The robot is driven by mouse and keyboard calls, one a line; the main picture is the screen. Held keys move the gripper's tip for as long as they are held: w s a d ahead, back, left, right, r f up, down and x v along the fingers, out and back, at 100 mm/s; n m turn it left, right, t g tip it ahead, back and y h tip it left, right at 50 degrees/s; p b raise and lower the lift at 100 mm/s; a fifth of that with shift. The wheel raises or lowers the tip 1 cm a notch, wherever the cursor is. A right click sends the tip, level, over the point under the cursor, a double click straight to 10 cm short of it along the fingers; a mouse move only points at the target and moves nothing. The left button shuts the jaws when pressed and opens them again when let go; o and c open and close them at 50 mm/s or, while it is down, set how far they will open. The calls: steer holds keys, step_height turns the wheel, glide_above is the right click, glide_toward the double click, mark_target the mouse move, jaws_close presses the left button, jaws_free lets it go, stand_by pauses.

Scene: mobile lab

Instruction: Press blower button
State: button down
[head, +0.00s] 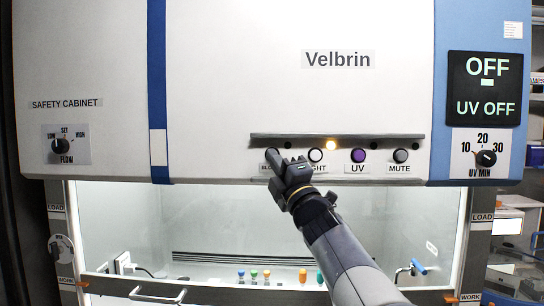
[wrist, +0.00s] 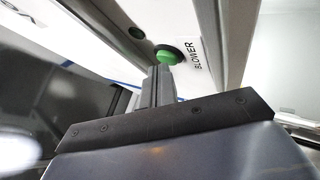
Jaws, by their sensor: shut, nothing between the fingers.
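The blower button is the green round button (wrist: 171,52) in the wrist view, beside the label BLOWER (wrist: 196,54). In the head view only a dark edge of the blower button (head: 271,154) shows, at the left end of the button row; my fingers cover part of its label. My gripper (head: 281,160) is shut and empty, with its tips at this button. In the wrist view the shut fingers (wrist: 160,70) end just below the green button and overlap its lower edge. I cannot tell whether they touch it.
To the right are the white light button (head: 316,155), purple UV button (head: 358,155) and grey mute button (head: 400,156). A ledge (head: 336,140) with a glowing lamp (head: 331,145) runs above. The display (head: 485,88) reads OFF and UV OFF. Colored tubes (head: 253,275) stand inside the cabinet.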

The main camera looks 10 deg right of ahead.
steer(key=shift+w, duration=0.15)
stand_by(0.5)
steer(key=shift+s+a+b, duration=0.25)
steer(key=shift+s+b, duration=0.35)
steer(key=shift+s, duration=0.25)
steer(key=shift+s, duration=0.1)
steer(key=s, duration=0.1)
steer(key=s+a+b, duration=0.1)
steer(key=s, duration=0.1)
steer(key=s+b, duration=0.1)
steer(key=shift+s+a, duration=0.25)
steer(key=shift+s, duration=0.05)
